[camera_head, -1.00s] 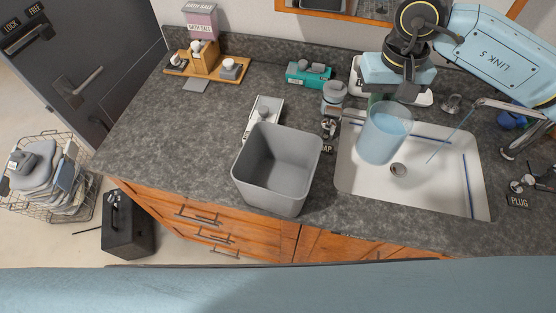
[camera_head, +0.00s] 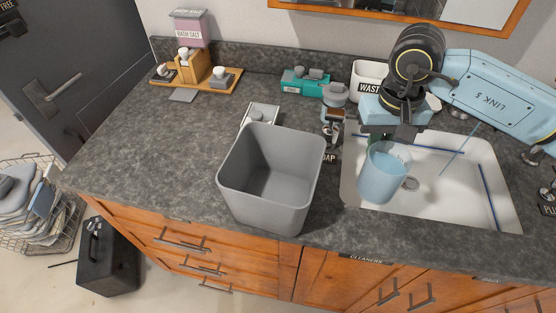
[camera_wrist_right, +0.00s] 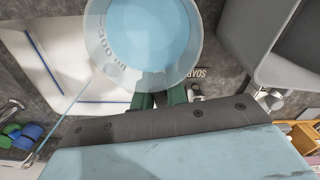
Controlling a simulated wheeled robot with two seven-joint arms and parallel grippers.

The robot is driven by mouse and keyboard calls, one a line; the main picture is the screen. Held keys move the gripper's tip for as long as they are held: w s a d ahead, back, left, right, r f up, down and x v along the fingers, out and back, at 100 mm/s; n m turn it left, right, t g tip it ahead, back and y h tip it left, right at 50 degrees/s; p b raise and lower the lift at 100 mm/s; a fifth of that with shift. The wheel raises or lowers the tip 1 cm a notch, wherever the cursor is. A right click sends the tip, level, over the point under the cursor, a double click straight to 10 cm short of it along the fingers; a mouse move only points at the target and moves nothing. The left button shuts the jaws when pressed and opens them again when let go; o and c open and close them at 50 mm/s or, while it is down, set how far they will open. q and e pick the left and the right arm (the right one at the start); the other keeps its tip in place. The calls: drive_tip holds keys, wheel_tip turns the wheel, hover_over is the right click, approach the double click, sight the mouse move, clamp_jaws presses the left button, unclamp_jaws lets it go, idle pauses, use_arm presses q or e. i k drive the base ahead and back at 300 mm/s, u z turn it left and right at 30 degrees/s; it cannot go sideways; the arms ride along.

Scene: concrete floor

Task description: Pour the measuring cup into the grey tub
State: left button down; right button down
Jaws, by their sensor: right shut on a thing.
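The measuring cup (camera_head: 381,176) is a clear, bluish cup, held upright or nearly so above the left part of the sink. In the right wrist view the measuring cup (camera_wrist_right: 144,38) shows light blue contents and a "300" mark on its wall. My right gripper (camera_head: 388,136) is shut on the cup at its far side; its green fingers (camera_wrist_right: 158,98) meet the cup wall. The grey tub (camera_head: 268,196) stands upright on the counter, left of the cup and apart from it. The tub's visible inside looks empty. My left gripper is not in view.
The white sink (camera_head: 470,197) lies under and right of the cup. A soap dispenser (camera_head: 333,115) stands between tub and sink. A small box (camera_head: 262,114), a teal holder (camera_head: 304,82) and a waste bin (camera_head: 368,78) stand behind. The counter left of the tub is clear.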

sight(268, 178)
drive_tip(key=z, duration=1.35)
drive_tip(key=k, duration=0.7)
drive_tip(key=u, duration=0.9)
